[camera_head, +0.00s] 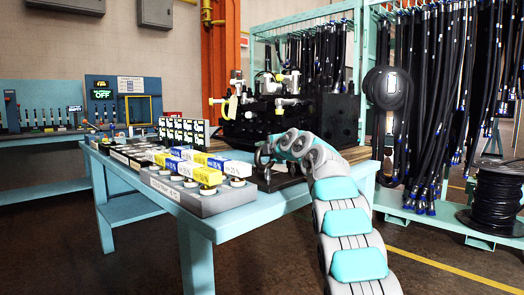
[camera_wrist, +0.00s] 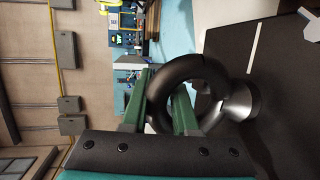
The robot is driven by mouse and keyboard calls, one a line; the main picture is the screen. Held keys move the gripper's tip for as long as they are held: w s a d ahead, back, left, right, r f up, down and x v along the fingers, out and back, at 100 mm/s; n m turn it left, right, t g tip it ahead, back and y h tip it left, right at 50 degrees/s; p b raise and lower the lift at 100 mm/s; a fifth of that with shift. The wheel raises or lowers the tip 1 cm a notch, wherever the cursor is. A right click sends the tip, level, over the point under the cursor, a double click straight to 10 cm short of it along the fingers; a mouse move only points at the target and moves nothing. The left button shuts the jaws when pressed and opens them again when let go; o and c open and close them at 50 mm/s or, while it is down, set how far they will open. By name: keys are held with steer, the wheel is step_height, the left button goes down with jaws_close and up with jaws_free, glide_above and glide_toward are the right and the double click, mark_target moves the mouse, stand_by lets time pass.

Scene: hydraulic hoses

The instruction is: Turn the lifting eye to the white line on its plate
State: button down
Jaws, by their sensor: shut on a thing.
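The lifting eye (camera_wrist: 205,70) is a dark, smooth ring on a round stem in the wrist view. Its stem meets a black plate (camera_wrist: 285,75), which carries a short white line (camera_wrist: 257,28). The ring does not visibly point along the line; the exact angle is hard to tell. My gripper (camera_wrist: 163,90) has green fingers shut on the ring's near side, one finger outside it and one in its hole. In the head view my gripper (camera_head: 266,155) is at the table's right part, over the dark plate (camera_head: 284,180); the eye is mostly hidden there.
A teal table (camera_head: 225,217) bears a grey block (camera_head: 205,203) with yellow, white and blue labelled pieces, left of my gripper. A black machine with fittings (camera_head: 285,110) stands just behind. Hoses hang on a rack (camera_head: 440,90) at right. Floor in front is clear.

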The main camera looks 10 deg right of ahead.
steer(key=shift+a+n+y, duration=0.1)
steer(key=shift+n+y, duration=0.3)
steer(key=shift+y, duration=0.1)
steer(key=c, duration=0.7)
jaws_free()
steer(key=shift+s, duration=0.15)
steer(key=shift+b+v, duration=0.7)
steer(key=shift+v, duration=0.1)
steer(key=b+v, duration=0.1)
steer(key=v, duration=0.5)
steer(key=shift+r+b, duration=0.15)
steer(key=shift+b, duration=0.2)
